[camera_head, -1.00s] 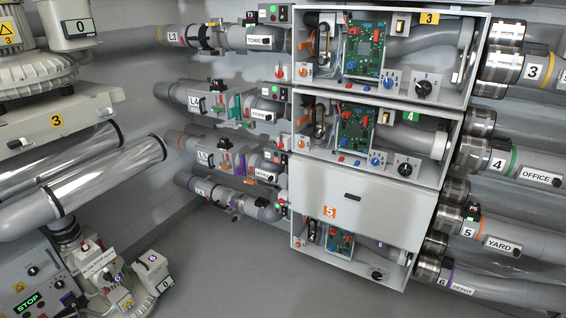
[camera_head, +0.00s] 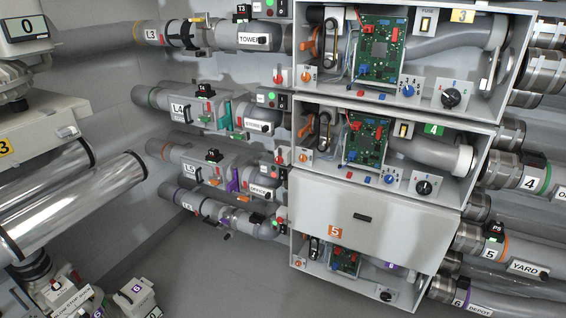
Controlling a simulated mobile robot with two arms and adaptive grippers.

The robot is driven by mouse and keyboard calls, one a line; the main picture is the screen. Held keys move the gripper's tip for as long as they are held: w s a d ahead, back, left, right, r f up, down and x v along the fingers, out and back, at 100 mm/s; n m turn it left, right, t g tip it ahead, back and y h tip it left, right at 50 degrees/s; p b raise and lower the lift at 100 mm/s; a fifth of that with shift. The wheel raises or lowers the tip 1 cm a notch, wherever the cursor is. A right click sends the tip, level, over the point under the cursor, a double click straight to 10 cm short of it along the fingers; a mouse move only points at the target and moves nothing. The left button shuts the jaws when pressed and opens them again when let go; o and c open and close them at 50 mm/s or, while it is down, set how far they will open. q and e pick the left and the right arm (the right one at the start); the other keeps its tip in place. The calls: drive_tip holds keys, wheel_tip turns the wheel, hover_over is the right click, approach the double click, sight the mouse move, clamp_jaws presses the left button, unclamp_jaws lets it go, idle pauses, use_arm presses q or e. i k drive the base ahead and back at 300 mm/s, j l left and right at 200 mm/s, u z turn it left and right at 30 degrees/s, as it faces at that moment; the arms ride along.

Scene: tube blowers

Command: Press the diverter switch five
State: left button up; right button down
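The box marked with an orange 5 (camera_head: 335,232) has its grey cover (camera_head: 400,212) shut, with a dark handle on it. What is inside is hidden, and I see no switch labelled as diverter five. To its left, pipe L5 (camera_head: 190,171) carries a small black and red fitting (camera_head: 213,155) and a purple part. A small panel with a green light and a red button (camera_head: 281,165) sits at the box's left side. On the right, the YARD pipe (camera_head: 515,262) bears a 5 and a black PS block (camera_head: 497,231). Neither gripper is in view.
Open boxes 3 (camera_head: 462,16) and 4 (camera_head: 434,129) above show green circuit boards, blue and black knobs. An open box 6 (camera_head: 391,266) is below. Shiny cylinders (camera_head: 75,205) and machines fill the left. Grey floor (camera_head: 220,270) is clear at bottom centre.

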sight(282, 175)
drive_tip(key=i+j+z, duration=0.15)
drive_tip(key=i+j, duration=0.25)
drive_tip(key=i, duration=0.2)
drive_tip(key=i+j+z, duration=0.1)
drive_tip(key=i+j, duration=0.35)
drive_tip(key=i, duration=0.1)
